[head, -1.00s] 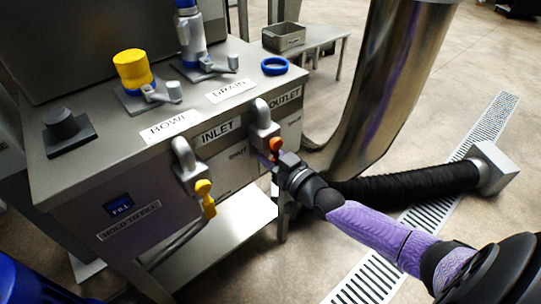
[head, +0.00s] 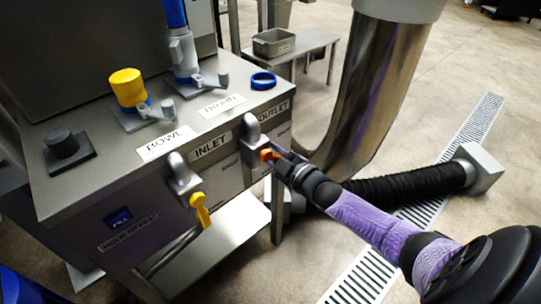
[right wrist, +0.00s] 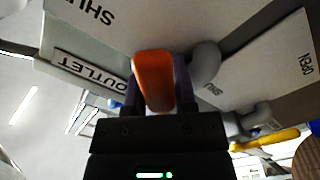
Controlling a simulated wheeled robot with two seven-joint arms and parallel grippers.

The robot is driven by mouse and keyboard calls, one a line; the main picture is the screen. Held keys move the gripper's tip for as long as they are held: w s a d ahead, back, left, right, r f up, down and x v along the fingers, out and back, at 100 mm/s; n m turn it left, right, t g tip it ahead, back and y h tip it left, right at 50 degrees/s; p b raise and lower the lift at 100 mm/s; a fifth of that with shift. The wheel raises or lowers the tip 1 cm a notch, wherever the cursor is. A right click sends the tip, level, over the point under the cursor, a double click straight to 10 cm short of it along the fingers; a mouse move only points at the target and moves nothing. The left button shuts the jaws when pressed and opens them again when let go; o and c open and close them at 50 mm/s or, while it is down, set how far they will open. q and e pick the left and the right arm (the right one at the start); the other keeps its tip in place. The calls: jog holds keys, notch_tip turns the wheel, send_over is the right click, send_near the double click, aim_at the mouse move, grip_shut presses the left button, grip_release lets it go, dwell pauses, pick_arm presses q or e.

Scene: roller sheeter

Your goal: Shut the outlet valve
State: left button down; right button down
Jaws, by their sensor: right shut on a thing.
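The outlet valve (head: 252,132) is a grey bent pipe on the front of the steel cabinet, below the OUTLET label, with an orange handle (head: 266,155). My right gripper (head: 275,155), on a purple arm, is shut on this handle from the right. In the right wrist view the orange handle (right wrist: 153,80) stands between the two dark fingers. An upside-down OUTLET label (right wrist: 92,70), a partly cut-off SHUT marking (right wrist: 95,11) and an OPEN marking (right wrist: 306,60) show around it. The fingers partly hide the handle. My left gripper is out of view.
The inlet valve (head: 182,175) with a yellow handle (head: 201,209) is left of the outlet valve. A black hose (head: 415,190) and floor grate lie behind my right arm. Yellow and blue valves stand on the cabinet top.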

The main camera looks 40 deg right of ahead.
jog(key=r+n, duration=0.1)
jog(key=n, duration=0.1)
jog(key=d+r+n+p, duration=0.1)
jog(key=n, duration=0.2)
jog(key=r+n+p, duration=0.1)
jog(key=n, duration=0.2)
jog(key=shift+d+r, duration=0.15)
jog(key=shift+d, duration=0.05)
jog(key=shift+r+n+p, duration=0.1)
jog(key=shift+n+p, duration=0.25)
jog(key=shift+n, duration=0.15)
jog(key=c, duration=0.6)
grip_release()
jog(key=shift+o, duration=0.9)
